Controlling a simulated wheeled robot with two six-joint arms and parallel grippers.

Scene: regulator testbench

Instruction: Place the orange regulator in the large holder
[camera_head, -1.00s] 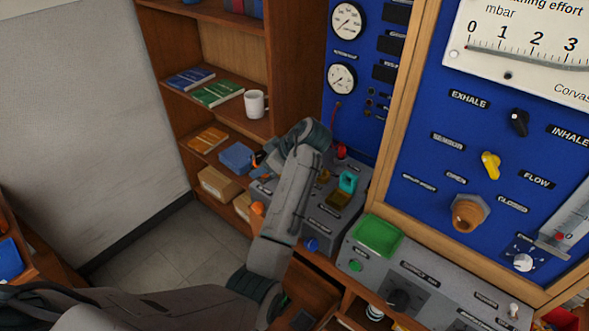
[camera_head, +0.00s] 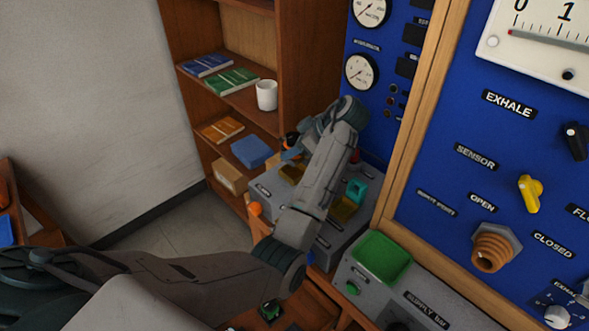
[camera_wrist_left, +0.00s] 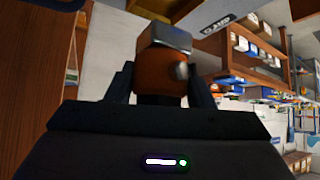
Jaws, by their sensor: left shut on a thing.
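The orange regulator (camera_wrist_left: 158,78) shows in the left wrist view, upright between my left gripper's two fingers, with a grey metal cap on top. My left gripper (camera_wrist_left: 160,90) is shut on it. In the head view the left gripper (camera_head: 290,150) is small and partly hidden by my wrist, above the far left part of the grey console (camera_head: 268,190). On that console are a yellowish holder (camera_head: 291,174), another yellowish holder (camera_head: 344,208) and a teal piece (camera_head: 356,190). I cannot tell which is the large holder. My right gripper is not in view.
A blue gauge panel (camera_head: 440,190) rises at the right. A green tray (camera_head: 383,255) sits on a nearer grey console. A shelf with books and a white mug (camera_head: 267,95) stands behind. An orange knob (camera_head: 256,209) is on the console's left side. My left forearm covers part of the console.

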